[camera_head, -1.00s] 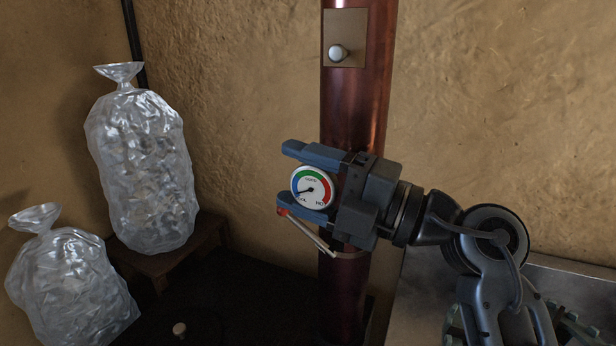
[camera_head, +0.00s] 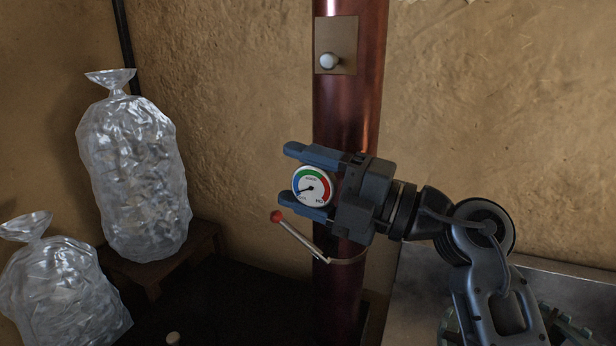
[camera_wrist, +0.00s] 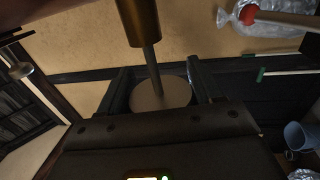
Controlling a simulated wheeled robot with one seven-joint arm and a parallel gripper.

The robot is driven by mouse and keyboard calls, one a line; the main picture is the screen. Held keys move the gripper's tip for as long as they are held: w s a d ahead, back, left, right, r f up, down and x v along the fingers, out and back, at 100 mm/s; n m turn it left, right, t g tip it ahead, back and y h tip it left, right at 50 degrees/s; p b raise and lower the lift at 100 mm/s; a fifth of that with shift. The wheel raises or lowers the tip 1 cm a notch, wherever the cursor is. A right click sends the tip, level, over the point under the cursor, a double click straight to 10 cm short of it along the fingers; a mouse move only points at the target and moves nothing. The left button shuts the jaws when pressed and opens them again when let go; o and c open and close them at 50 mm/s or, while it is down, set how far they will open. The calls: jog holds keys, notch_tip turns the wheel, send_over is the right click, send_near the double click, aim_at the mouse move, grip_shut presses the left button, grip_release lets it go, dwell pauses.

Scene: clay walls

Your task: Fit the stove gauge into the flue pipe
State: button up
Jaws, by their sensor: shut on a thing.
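My gripper (camera_head: 306,174) is shut on the stove gauge (camera_head: 312,187), a round white dial with a blue, green and red band, facing the head camera. In the wrist view the gauge's back disc (camera_wrist: 172,96) sits between the fingers, with a grey stem (camera_wrist: 151,70) leading to a brass-coloured cylinder (camera_wrist: 138,18). The reddish copper flue pipe (camera_head: 345,110) stands upright behind the gripper. In the head view the gauge overlaps the pipe's left edge. The gripper hides part of the pipe, and no opening for the gauge is clearly visible.
A plate (camera_head: 344,30) with a white knob (camera_head: 330,61) is on the pipe above the gripper. A red-tipped lever (camera_head: 300,238) sticks out left just below it. Filled clear bags (camera_head: 135,180) stand left. A metal surface (camera_head: 415,280) lies right.

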jog(key=shift+w+d, duration=0.25)
jog(key=shift+w, duration=0.45)
jog(key=shift+w+d, duration=0.25)
jog(key=shift+w, duration=0.4)
jog(key=shift+w+d, duration=0.25)
jog(key=shift+w, duration=0.45)
jog(key=o, duration=1.1)
jog(key=shift+o, duration=0.2)
jog(key=shift+d, duration=0.1)
jog(key=b+v, duration=0.1)
jog(key=v, duration=0.6)
jog(key=shift+d+b, duration=0.3)
jog(key=shift+d, duration=0.05)
jog(key=shift+s, duration=0.15)
